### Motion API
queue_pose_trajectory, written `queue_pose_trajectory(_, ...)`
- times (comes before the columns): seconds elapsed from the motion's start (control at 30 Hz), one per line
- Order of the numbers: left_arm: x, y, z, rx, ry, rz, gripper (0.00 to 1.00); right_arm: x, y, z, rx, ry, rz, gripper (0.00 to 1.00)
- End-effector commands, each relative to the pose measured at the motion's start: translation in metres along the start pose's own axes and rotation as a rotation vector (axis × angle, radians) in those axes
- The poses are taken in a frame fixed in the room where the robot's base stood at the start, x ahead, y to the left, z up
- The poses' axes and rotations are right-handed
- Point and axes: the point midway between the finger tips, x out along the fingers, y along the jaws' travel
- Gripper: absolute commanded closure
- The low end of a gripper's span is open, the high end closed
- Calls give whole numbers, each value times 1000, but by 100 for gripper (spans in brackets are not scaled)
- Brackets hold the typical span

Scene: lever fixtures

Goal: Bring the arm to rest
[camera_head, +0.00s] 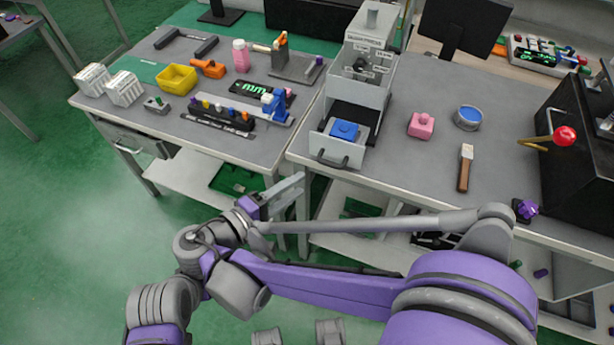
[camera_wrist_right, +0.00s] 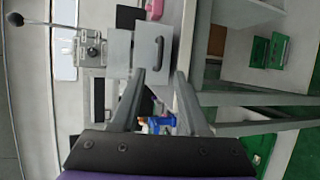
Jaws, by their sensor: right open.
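My right gripper (camera_head: 288,192) is in front of the workbench's front edge, between the two bench sections and below the grey fixture. Its two fingers also show in the right wrist view (camera_wrist_right: 160,74), apart with nothing held between them. My right arm (camera_head: 330,285) stretches across the lower part of the head view, bent, with its forearm folded back toward the bench. The grey fixture (camera_head: 372,62) stands upright on the bench, with an open tray holding a blue block (camera_head: 344,131). My left gripper is not in view.
A black box with a red-knobbed lever (camera_head: 564,136) stands at the right. A pink block (camera_head: 421,124), a blue-topped tin (camera_head: 468,117) and a wooden-handled tool (camera_head: 465,168) lie on the right bench. A yellow bin (camera_head: 176,79) sits on the left bench. Green floor (camera_head: 70,220) is open at left.

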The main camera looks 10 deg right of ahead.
Motion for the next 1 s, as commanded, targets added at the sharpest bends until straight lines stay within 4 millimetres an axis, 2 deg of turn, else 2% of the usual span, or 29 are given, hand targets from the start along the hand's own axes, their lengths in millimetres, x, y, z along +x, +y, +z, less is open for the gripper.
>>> queue_pose_trajectory(0.17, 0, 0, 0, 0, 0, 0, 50, -7, 0, 0, 0, -1, 0, 55)
queue_pose_trajectory(0.67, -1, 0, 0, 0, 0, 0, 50, -6, 0, 1, 0, -1, -4, 55)
queue_pose_trajectory(0.77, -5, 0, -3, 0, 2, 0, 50, 8, 2, 9, -9, -10, -53, 55)
queue_pose_trajectory(0.83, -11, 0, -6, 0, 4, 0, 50, 28, 2, 23, -16, -21, -135, 55)
queue_pose_trajectory(1.0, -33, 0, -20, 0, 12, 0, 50, 77, -8, 82, 36, -45, -467, 55)
